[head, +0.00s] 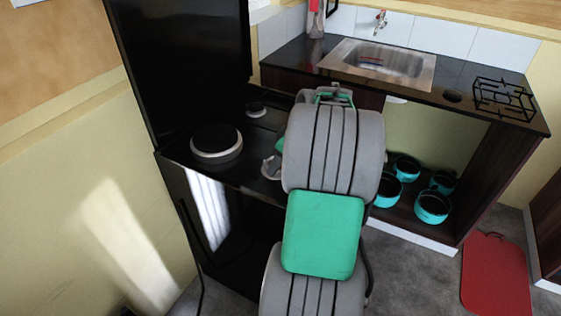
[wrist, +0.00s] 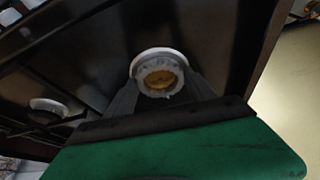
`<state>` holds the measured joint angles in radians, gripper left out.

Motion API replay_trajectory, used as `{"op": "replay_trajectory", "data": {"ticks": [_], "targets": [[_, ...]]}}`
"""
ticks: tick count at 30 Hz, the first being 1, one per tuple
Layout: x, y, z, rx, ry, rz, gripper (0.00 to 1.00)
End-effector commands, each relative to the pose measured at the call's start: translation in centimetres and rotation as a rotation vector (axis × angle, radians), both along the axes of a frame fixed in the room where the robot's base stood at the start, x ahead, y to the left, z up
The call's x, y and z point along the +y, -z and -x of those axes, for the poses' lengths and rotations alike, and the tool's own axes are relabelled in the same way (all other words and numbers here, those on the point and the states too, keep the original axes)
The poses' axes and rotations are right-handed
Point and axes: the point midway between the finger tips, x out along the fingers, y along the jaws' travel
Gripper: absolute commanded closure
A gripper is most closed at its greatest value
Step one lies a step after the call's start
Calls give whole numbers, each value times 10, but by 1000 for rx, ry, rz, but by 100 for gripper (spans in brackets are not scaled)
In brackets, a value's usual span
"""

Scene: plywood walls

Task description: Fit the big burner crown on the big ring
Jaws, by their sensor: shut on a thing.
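My gripper (wrist: 160,95) is shut on the big burner crown (wrist: 160,78), a pale toothed ring with a brass-coloured middle, seen between the grey fingers in the wrist view. A white rim, seemingly the big ring (wrist: 148,54), shows just behind the crown's far side. I cannot tell whether the two touch or how well they line up. In the head view my arm hides most of this spot; a small grey part (head: 271,166) shows at the arm's left edge on the black stove top (head: 185,158), and I cannot tell exactly what it is.
A large black-capped burner (head: 216,145) and a smaller burner (head: 256,108) stand on the stove. A raised black lid (head: 185,65) is behind. To the right are a sink (head: 378,62), a pan grate (head: 505,97), several turquoise pots (head: 432,207) and a red board (head: 494,275).

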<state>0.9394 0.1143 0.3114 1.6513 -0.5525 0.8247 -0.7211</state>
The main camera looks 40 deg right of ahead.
Motion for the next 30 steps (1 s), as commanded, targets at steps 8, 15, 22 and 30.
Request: {"op": "replay_trajectory", "data": {"ticks": [8, 15, 22, 30], "targets": [[0, 3, 0, 0, 0, 0, 29], [0, 3, 0, 0, 0, 0, 11], [0, 2, 0, 0, 0, 0, 11], [-6, -40, 16, -3, 2, 4, 11]]}}
